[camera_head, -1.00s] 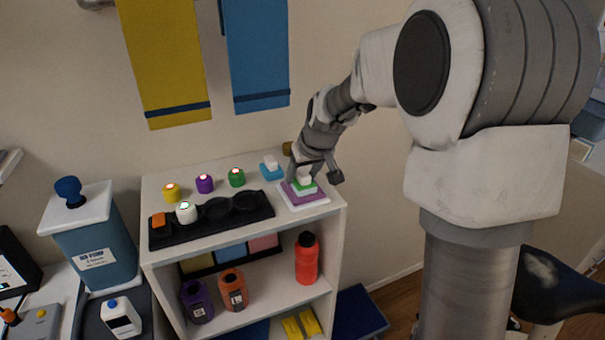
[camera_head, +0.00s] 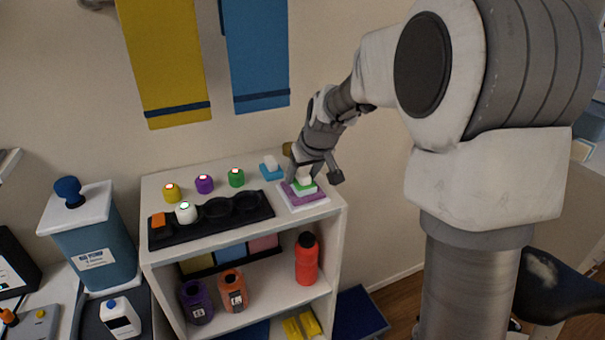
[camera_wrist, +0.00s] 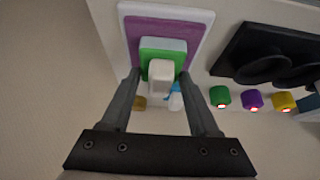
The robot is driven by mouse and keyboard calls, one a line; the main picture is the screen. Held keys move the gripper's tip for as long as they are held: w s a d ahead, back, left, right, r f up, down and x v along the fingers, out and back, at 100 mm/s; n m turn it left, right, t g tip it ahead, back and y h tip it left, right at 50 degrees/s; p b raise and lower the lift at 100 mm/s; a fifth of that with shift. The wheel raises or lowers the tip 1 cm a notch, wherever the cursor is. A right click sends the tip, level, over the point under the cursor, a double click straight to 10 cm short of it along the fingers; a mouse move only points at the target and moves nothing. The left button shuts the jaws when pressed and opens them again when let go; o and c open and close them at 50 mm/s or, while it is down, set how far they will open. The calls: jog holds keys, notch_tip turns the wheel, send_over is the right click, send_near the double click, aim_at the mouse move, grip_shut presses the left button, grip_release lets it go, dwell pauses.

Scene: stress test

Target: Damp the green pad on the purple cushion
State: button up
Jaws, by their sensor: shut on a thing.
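The green pad (camera_head: 306,186) has a white block handle and shows on the purple cushion (camera_head: 309,199), which sits in a white tray at the right end of the shelf top. In the wrist view the green pad (camera_wrist: 175,56) overlaps the purple cushion (camera_wrist: 195,32); whether it presses in cannot be told. My gripper (camera_wrist: 161,76) is shut on the pad, with one finger on each side of it and the white handle between them. In the head view my gripper (camera_head: 306,171) is right above the cushion, and its fingers partly hide the pad.
A blue pad with a white handle (camera_head: 271,167) stands just left of the cushion. Green (camera_head: 236,178), purple (camera_head: 205,184) and yellow (camera_head: 172,193) knobs stand along the back. A black tray (camera_head: 240,216) lies in front. A red bottle (camera_head: 306,262) stands on the shelf below.

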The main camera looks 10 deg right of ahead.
aim_at(303, 172)
jog(key=shift+f, duration=0.1)
jog(key=shift+r+p, duration=2.25)
jog(key=shift+r, duration=1.35)
jog(key=shift+s+f, duration=0.1)
